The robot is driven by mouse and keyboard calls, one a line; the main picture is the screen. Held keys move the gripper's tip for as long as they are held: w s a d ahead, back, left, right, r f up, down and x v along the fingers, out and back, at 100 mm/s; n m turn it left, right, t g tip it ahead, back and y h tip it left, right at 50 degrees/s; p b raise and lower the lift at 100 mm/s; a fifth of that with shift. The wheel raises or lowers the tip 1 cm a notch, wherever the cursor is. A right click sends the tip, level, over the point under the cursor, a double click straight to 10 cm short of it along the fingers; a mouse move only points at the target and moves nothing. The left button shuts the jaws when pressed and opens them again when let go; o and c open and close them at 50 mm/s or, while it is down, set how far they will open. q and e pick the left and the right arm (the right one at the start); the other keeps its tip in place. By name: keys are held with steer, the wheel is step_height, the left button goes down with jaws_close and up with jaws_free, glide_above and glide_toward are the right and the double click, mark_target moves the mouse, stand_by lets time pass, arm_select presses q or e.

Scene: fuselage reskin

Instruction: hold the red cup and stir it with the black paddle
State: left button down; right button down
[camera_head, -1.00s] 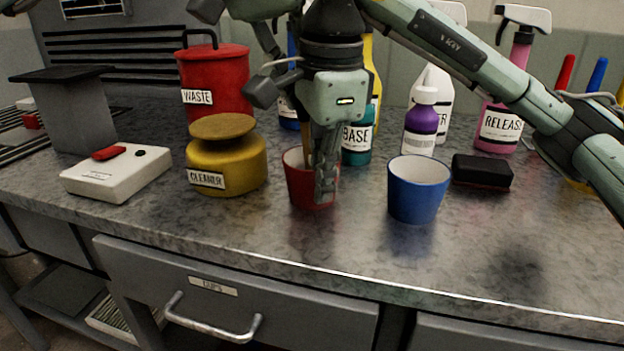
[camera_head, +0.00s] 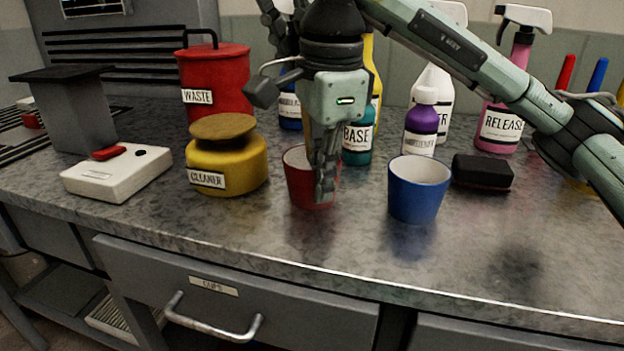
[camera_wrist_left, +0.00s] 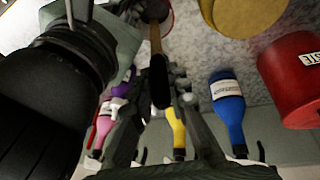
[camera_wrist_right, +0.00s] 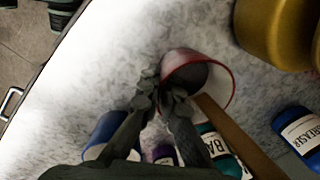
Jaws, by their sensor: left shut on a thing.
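The red cup (camera_head: 299,187) stands upright on the bench in the head view; it also shows in the right wrist view (camera_wrist_right: 227,88). My right gripper (camera_head: 324,190) points down at the cup's near right side; its fingers (camera_wrist_right: 165,98) close on the cup's wall at the rim. The paddle has a brown shaft (camera_wrist_right: 238,140) reaching into the cup and a black handle (camera_wrist_left: 159,86). My left gripper (camera_wrist_left: 160,80) is shut on that handle. In the head view the left gripper is largely behind my right arm.
A blue cup (camera_head: 418,188) stands close right of the red cup. A yellow cleaner pot (camera_head: 230,163) and red waste can (camera_head: 222,75) stand to the left. Several bottles, including the teal base bottle (camera_head: 358,140), stand behind. The bench front is clear.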

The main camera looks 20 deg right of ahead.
arm_select(q)
steer(key=shift+r, duration=2.85)
arm_select(e)
steer(key=c, duration=1.6)
jaws_free()
steer(key=shift+c, duration=0.2)
steer(key=shift+r, duration=0.1)
arm_select(q)
steer(key=shift+s, duration=0.1)
arm_select(e)
step_height(320, 180, up, 12)
steer(key=s, duration=0.1)
steer(key=shift+s, duration=0.3)
